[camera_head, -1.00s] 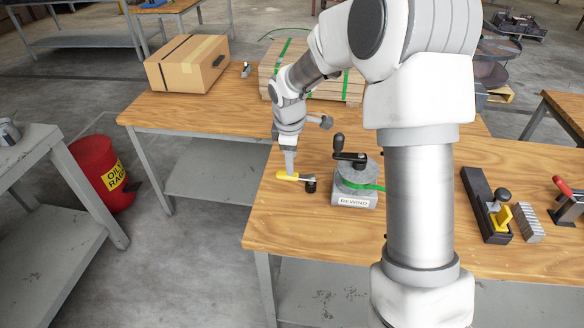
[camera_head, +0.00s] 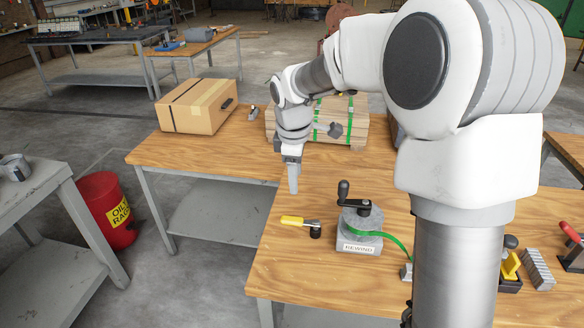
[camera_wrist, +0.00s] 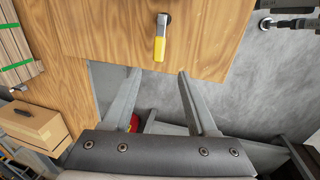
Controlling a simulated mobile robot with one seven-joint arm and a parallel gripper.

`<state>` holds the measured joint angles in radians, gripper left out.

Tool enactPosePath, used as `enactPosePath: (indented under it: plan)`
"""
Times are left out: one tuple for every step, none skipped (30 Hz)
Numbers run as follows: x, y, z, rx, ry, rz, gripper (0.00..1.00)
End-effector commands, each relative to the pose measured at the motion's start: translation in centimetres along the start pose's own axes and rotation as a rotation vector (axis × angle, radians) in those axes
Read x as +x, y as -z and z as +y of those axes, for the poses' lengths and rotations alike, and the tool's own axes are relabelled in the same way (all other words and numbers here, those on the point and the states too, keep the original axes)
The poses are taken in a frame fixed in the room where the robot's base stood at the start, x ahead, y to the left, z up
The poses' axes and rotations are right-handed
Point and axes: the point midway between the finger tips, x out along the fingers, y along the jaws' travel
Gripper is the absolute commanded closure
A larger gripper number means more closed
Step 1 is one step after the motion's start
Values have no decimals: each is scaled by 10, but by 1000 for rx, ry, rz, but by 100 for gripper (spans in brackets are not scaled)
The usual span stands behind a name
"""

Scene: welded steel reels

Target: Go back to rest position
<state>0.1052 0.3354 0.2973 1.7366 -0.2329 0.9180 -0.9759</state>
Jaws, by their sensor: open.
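My gripper (camera_head: 293,190) hangs fingers-down above the wooden workbench (camera_head: 275,270), empty. In the wrist view my gripper's two grey fingers (camera_wrist: 160,72) stand apart with nothing between them. A tool with a yellow handle and a metal head (camera_head: 293,220) is on the bench below the fingertips, apart from them. It also shows in the wrist view as the yellow handle (camera_wrist: 159,48), beyond the fingers. Right of it stands a grey device labelled REWIND (camera_head: 358,246) with a black crank (camera_head: 350,203) and a green strap (camera_head: 398,246).
A cardboard box (camera_head: 199,107) and a stack of wood with green straps (camera_head: 350,120) are on the far bench. A red oily-rags bin (camera_head: 103,210) stands on the floor at left. Clamps and a toothed block (camera_head: 536,268) are at the right.

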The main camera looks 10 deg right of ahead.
Motion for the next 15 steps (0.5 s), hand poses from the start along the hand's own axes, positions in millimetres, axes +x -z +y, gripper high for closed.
enactPosePath:
  plan:
    - [-3, -1, -1, 9, -4, -1, 42]
    - [-6, -2, -3, 18, -7, -1, 42]
    - [-10, -5, -5, 35, -13, -3, 42]
    - [-16, -7, -8, 54, -20, -3, 42]
    - [-21, -10, -12, 76, -26, -4, 42]
    - [-30, -14, -17, 113, -37, -5, 42]
    - [-37, -18, -22, 146, -46, -4, 42]
    - [-44, -23, -27, 180, -55, -4, 42]
    - [-54, -28, -35, 227, -68, -2, 42]
    - [-61, -33, -41, 265, -77, 1, 42]
    - [-67, -38, -47, 304, -86, 4, 42]
    - [-76, -43, -56, 354, -96, 10, 42]
    - [-81, -48, -62, 392, -104, 14, 42]
    - [-87, -53, -69, 431, -113, 19, 42]
    - [-94, -58, -78, 482, -122, 28, 42]
